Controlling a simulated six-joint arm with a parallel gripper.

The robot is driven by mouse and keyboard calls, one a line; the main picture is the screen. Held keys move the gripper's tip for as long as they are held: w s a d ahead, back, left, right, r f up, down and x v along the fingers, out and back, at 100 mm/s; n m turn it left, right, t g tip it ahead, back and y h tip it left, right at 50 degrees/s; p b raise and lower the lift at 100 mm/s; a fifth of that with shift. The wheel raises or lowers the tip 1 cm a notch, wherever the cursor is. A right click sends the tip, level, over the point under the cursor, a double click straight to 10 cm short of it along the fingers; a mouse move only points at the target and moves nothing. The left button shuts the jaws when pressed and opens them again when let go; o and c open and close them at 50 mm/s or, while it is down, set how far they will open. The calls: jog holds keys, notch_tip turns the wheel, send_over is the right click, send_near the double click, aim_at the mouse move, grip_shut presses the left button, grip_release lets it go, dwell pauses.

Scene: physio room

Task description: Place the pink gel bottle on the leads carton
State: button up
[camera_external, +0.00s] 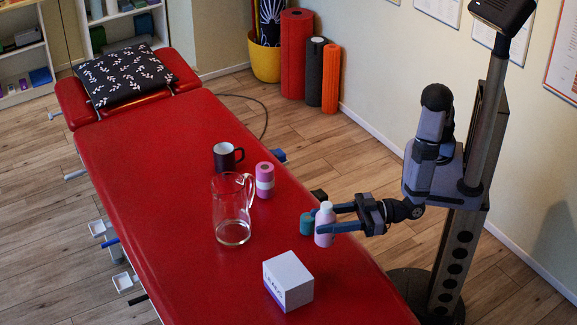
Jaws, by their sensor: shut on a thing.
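The pink gel bottle (324,229) is upright, pale pink with a whitish top. My gripper (328,221) is shut on it, with the fingers reaching in from the right. I cannot tell whether the bottle's base touches the red couch or is just above it. The leads carton (288,280), a white box with dark lettering on its front side, sits on the red couch, nearer the camera and to the left of the bottle. Its top is bare, and my gripper is apart from it.
A teal roll (307,224) stands close beside the bottle on its left. A clear glass jug (232,215), a pink-and-white roll (265,181) and a black mug (227,157) stand further left on the red couch (170,215). The couch's left side is clear.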

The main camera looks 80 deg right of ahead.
jog(key=w+r+m+h, duration=0.1)
jog(key=w+r, duration=0.4)
jog(key=w, duration=0.1)
notch_tip(320, 180, up, 4)
jog(key=r+n+g+y, duration=0.1)
jog(key=n+g+y, duration=0.1)
jog(key=n+y, duration=0.15)
send_over(288, 270)
jog(key=shift+y, duration=0.35)
jog(key=shift+f, duration=5.25)
jog(key=shift+f, duration=0.15)
jog(key=o, duration=1.3)
jog(key=shift+f+b, duration=0.1)
jog(key=shift+b, duration=0.2)
jog(key=shift+c, duration=0.2)
